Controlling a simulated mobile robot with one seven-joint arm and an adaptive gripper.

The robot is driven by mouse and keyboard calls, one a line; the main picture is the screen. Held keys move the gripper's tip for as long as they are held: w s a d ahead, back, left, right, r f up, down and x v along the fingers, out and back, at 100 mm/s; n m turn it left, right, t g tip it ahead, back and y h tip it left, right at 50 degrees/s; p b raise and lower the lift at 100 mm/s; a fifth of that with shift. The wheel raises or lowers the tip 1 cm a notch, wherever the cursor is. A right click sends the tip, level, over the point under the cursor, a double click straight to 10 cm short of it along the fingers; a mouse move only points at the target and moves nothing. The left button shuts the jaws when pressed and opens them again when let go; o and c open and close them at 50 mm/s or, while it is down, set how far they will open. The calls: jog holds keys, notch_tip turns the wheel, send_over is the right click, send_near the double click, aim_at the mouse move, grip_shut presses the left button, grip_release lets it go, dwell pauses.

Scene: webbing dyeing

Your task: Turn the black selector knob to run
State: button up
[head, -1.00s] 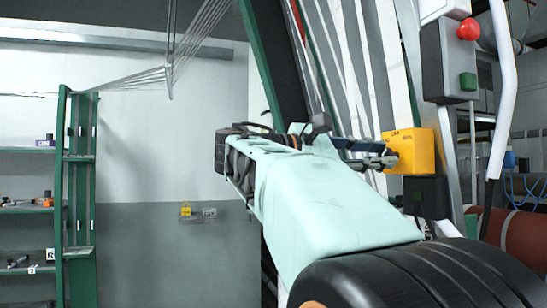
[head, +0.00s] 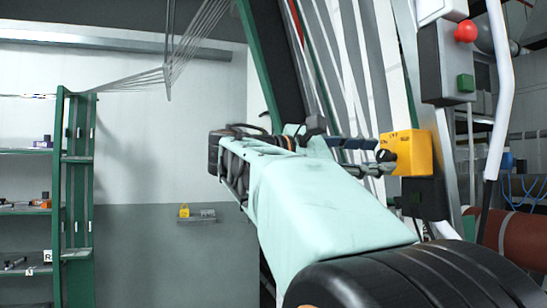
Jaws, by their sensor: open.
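The black selector knob (head: 386,156) sits on the left face of a yellow box (head: 414,153) at the right of the head view. Small dark lettering marks the box, too small to read surely. My gripper (head: 381,157) points right at the knob from the left. It is open, with one dark finger above and one below the knob's level. The fingertips are close to the knob; I cannot tell whether they touch it. The knob's pointing direction is not clear.
A grey control box with a red button (head: 467,31) and a green button (head: 466,83) hangs above right. A white bent tube (head: 500,90) runs beside it. Pale webbing strands (head: 350,70) pass behind my gripper. A green shelf rack (head: 77,190) stands far left.

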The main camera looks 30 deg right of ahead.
jog(key=w+a, duration=0.1)
jog(key=a, duration=1)
jog(key=shift+w+a, duration=0.15)
jog(key=shift+a, duration=0.05)
